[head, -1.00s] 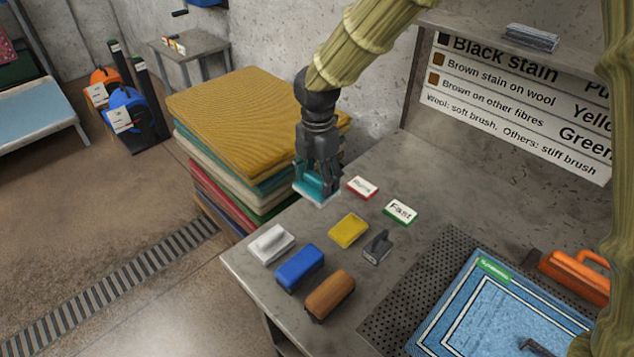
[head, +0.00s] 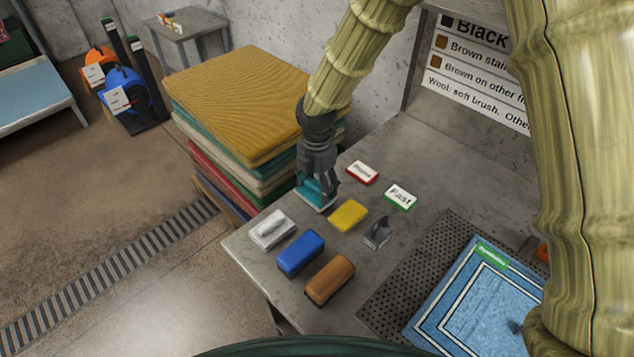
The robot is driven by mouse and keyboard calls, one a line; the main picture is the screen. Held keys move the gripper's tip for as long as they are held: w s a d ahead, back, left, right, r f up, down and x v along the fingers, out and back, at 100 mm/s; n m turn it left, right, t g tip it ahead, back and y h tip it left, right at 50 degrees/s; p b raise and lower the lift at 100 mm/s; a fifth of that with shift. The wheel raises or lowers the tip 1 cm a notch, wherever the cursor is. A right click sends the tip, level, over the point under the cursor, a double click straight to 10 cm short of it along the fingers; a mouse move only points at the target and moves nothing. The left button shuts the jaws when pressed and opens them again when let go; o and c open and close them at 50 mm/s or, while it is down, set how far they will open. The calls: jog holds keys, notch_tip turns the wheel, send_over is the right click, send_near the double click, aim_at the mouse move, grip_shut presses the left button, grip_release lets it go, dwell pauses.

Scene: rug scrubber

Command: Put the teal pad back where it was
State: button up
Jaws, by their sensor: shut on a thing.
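The teal pad (head: 316,196) has a pale underside and is in my gripper (head: 316,184), whose fingers are shut on its top. The pad is at the back left of the grey worktop (head: 262,262), close to the stack of folded rugs. It looks low, at or just above the surface; I cannot tell if it touches. The yellow pad (head: 349,215) lies just to its right and nearer, and a white-handled brush (head: 272,230) lies nearer and to the left.
A blue brush (head: 300,253), a brown brush (head: 330,280), a grey scraper-like tool (head: 377,233), a red-edged card (head: 362,172) and a green-edged "Fast" card (head: 400,196) lie around. The rug stack (head: 236,110) stands left. A blue rug (head: 475,300) lies at right.

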aim_at(317, 186)
jog(key=shift+s, duration=0.25)
jog(key=shift+s+r, duration=0.15)
jog(key=shift+s, duration=0.15)
jog(key=shift+w+f, duration=0.2)
jog(key=o, duration=0.7)
jog(key=shift+w+f, duration=0.1)
jog(key=shift+w, duration=0.05)
jog(key=shift+o, duration=1.2)
jog(key=shift+s, duration=0.2)
jog(key=shift+w, duration=0.1)
notch_tip(317, 186, up, 12)
jog(key=b, duration=0.2)
jog(key=shift+r, duration=0.2)
